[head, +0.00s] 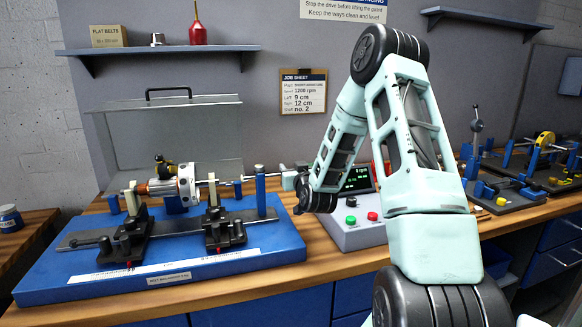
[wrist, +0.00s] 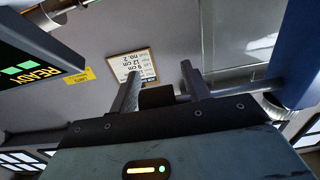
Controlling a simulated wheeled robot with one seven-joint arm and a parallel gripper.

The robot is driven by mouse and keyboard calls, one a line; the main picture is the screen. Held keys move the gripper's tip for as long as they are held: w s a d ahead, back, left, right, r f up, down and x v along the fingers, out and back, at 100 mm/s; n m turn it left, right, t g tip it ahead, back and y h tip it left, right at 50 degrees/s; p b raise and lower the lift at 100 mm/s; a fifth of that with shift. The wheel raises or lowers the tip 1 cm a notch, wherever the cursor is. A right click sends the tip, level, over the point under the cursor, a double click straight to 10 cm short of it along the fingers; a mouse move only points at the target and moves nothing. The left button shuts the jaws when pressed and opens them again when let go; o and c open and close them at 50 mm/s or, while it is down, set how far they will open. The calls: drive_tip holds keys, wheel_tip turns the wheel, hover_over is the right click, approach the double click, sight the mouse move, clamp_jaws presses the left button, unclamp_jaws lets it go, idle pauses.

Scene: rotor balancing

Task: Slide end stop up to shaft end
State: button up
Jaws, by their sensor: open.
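The blue end stop post (head: 260,190) stands upright at the right end of the balancing rig; it also shows at the right of the wrist view (wrist: 298,65). A grey rod (wrist: 250,88) runs from the post toward my gripper (wrist: 160,72). A dark block (wrist: 157,97) sits between the fingers, in line with the rod; I cannot tell whether it is the rod's knob. My gripper is open, to the right of the post, and in the head view (head: 289,180) it is partly hidden by my arm. The rotor (head: 185,184) and its shaft (head: 228,180) lie left of the post.
The blue rig base (head: 50,279) carries black supports and a scale. A control box (head: 350,232) with green and red buttons stands right of the rig. A clear guard (head: 185,125) stands behind the rotor. More fixtures (head: 505,190) occupy the bench at the right.

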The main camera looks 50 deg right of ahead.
clamp_jaws()
drive_tip(key=w+a+b, duration=0.3)
drive_tip(key=a, duration=0.2)
drive_tip(key=shift+a, duration=0.1)
unclamp_jaws()
idle(0.4)
